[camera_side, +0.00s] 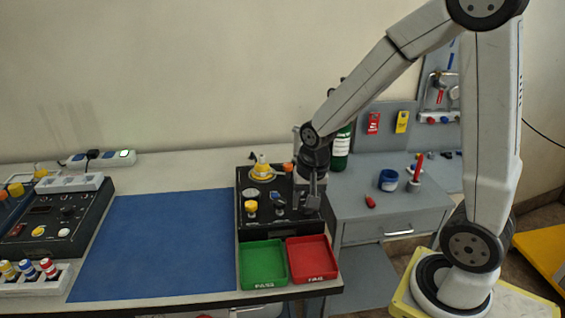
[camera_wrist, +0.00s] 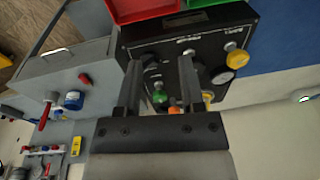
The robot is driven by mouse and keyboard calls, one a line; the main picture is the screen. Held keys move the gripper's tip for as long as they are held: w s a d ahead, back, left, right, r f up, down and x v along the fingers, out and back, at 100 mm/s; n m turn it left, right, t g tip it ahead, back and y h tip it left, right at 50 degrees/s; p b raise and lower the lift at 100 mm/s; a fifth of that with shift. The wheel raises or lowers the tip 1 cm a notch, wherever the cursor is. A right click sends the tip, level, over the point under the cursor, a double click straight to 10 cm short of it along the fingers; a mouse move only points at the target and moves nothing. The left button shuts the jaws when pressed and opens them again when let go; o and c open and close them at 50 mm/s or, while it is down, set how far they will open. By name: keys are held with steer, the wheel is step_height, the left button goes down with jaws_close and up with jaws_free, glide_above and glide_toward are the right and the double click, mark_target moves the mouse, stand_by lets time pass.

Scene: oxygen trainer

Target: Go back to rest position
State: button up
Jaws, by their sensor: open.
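My gripper (camera_side: 312,192) is above the right part of the black trainer box (camera_side: 252,226). In the wrist view my gripper (camera_wrist: 158,84) has its two fingers spread apart with a gap between them. A green knob (camera_wrist: 160,97) and an orange part (camera_wrist: 173,110) show in that gap, on or near the box. I cannot tell whether the fingers touch anything. The box carries a yellow-topped gauge or knob (camera_side: 251,207) and a yellow fitting (camera_side: 262,168). My forearm and wrist hide part of the box's right side.
A green tray (camera_side: 263,283) and a red tray (camera_side: 312,280) sit in front of the box. A blue mat (camera_side: 155,245) lies clear to the left. A grey bench (camera_side: 385,218) with a blue cup (camera_side: 388,180) stands on the right. A green cylinder (camera_side: 341,150) stands behind my wrist.

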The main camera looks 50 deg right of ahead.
steer(key=s+a+n+t, duration=0.1)
steer(key=s+a+n, duration=0.3)
steer(key=n, duration=0.5)
steer(key=shift+s+a+f+n, duration=0.15)
steer(key=shift+s+a+n, duration=0.15)
steer(key=shift+s+a, duration=0.15)
